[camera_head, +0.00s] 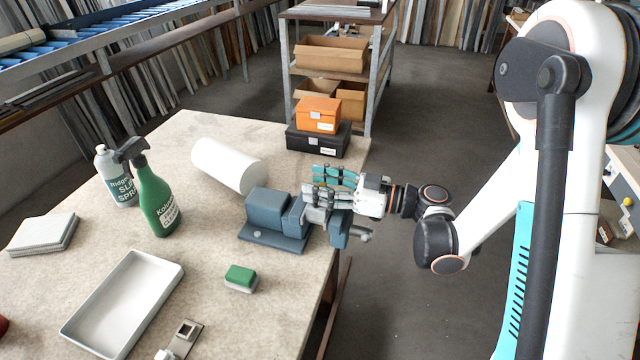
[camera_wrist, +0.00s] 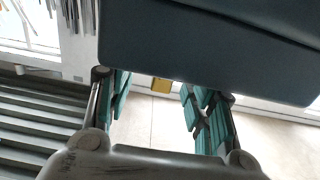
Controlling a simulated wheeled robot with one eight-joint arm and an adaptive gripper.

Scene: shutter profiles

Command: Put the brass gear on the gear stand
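My gripper (camera_head: 318,188) is beside and partly over the blue-grey vise (camera_head: 268,212) at the table's right edge. In the wrist view its teal fingers (camera_wrist: 160,105) are spread apart, with no held object visible between them. The vise body (camera_wrist: 215,45) fills the upper part of that view. A small yellow patch (camera_wrist: 161,85) shows between the fingers below the vise edge; I cannot tell whether it is the brass gear. No gear can be made out in the head view. A small metal plate with a square block (camera_head: 186,332) lies at the table's front; I cannot tell whether it is the gear stand.
The table (camera_head: 215,295) also holds a white cylinder (camera_head: 228,165), a green spray bottle (camera_head: 157,195), a spray can (camera_head: 115,178), an empty grey tray (camera_head: 125,300), a green-topped block (camera_head: 240,278) and an orange box (camera_head: 318,114) on a black case (camera_head: 318,140).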

